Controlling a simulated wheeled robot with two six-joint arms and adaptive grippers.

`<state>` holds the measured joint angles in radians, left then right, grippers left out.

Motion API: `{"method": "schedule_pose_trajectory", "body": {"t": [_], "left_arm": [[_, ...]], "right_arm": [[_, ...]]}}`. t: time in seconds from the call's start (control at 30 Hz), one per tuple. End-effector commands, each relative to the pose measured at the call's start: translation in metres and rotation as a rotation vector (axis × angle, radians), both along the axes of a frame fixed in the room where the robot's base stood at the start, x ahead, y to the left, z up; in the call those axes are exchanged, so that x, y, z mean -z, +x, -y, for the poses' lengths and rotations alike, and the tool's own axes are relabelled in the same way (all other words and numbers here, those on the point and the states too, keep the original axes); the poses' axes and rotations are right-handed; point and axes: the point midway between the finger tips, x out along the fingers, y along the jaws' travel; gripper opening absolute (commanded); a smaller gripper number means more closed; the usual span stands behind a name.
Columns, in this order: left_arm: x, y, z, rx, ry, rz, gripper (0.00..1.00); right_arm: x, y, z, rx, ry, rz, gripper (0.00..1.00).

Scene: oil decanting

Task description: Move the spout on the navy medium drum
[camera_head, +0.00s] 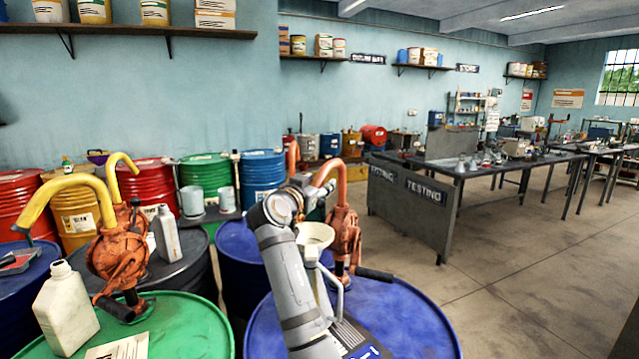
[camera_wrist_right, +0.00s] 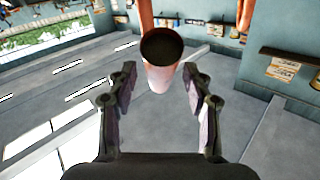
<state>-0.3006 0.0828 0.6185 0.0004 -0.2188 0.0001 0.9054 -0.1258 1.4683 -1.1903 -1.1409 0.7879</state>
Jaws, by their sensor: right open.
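The navy drum (camera_head: 405,310) stands at the front, right of the green drum. An orange-red hand pump (camera_head: 343,235) stands on it, and its curved orange spout (camera_head: 326,170) arches to the left at the top. My right arm reaches up in front of the drum and hides part of it. In the right wrist view the spout's round dark mouth (camera_wrist_right: 162,46) faces me, just ahead of the fingertips. My right gripper (camera_wrist_right: 160,82) is open, with a finger on each side and gaps to the pipe. My left gripper is not in view.
A pale funnel (camera_head: 315,234) stands close beside my right wrist. The green drum (camera_head: 185,330) carries another pump with a yellow spout (camera_head: 65,190) and a white jug (camera_head: 66,310). More drums stand behind. Open floor (camera_head: 520,260) lies to the right.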

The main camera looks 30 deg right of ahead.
Motion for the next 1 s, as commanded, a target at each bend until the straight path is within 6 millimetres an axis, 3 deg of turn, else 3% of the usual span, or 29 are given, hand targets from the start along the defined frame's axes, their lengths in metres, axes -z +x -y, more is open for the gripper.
{"method": "schedule_pose_trajectory", "body": {"t": [0.2,0.33,1.0], "left_arm": [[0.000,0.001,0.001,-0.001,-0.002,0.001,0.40],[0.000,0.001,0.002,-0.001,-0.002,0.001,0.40],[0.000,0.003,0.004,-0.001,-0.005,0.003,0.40]], "right_arm": [[0.001,-0.026,-0.034,-0.003,0.005,0.000,0.51],[0.000,-0.036,-0.047,-0.002,0.003,0.001,0.51],[0.000,-0.040,-0.051,0.000,0.000,0.000,0.51]]}}
